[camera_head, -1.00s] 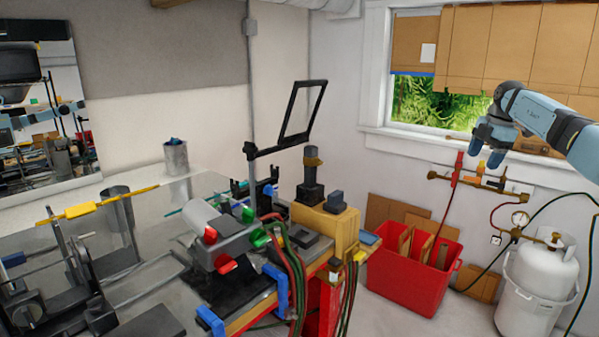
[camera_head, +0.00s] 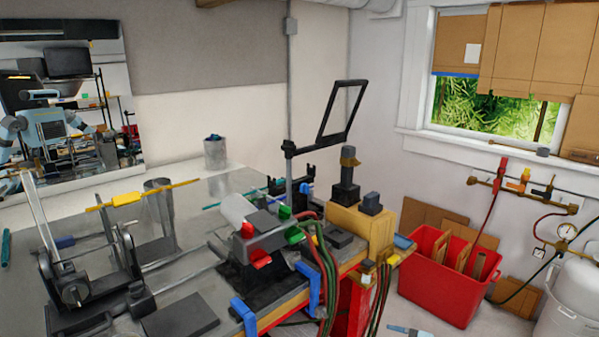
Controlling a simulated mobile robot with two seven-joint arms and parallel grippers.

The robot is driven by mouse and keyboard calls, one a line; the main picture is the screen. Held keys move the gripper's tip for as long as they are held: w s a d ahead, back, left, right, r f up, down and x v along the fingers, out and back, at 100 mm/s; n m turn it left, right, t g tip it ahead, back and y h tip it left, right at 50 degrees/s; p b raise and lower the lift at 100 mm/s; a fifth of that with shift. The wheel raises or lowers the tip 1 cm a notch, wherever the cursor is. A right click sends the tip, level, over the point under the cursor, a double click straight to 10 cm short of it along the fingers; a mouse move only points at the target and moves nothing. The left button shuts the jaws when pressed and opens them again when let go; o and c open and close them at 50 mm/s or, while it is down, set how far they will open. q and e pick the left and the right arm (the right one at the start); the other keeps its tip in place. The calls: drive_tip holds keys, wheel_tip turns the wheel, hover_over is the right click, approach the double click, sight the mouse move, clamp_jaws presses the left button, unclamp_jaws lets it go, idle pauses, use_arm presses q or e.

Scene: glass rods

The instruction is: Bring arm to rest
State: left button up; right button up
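Neither of my grippers shows clearly in the head view. A small light-blue and dark piece (camera_head: 410,331) pokes in at the bottom edge, right of the bench; it may be part of my arm, and I cannot tell which part. The mirror (camera_head: 62,110) at the left shows a reflection of a blue robot, too small to read its grippers. A glass rod with a yellow sleeve (camera_head: 125,199) rests across the stand on the left of the bench. A teal rod (camera_head: 232,201) lies farther back.
The workbench (camera_head: 185,300) carries a burner unit (camera_head: 268,235), clamps, hoses and a black frame on a post (camera_head: 342,110). A red bin (camera_head: 437,285) with cardboard stands on the floor at the right. A white gas cylinder (camera_head: 572,300) is at the right edge.

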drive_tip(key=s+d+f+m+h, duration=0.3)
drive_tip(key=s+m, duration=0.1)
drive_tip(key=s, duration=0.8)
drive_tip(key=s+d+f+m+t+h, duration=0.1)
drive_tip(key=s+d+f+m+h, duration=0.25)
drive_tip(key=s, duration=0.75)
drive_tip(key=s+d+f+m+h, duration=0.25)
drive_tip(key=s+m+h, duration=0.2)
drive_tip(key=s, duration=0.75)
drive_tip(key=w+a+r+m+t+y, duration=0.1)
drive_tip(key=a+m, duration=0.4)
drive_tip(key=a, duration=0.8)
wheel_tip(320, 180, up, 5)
drive_tip(key=p, duration=0.5)
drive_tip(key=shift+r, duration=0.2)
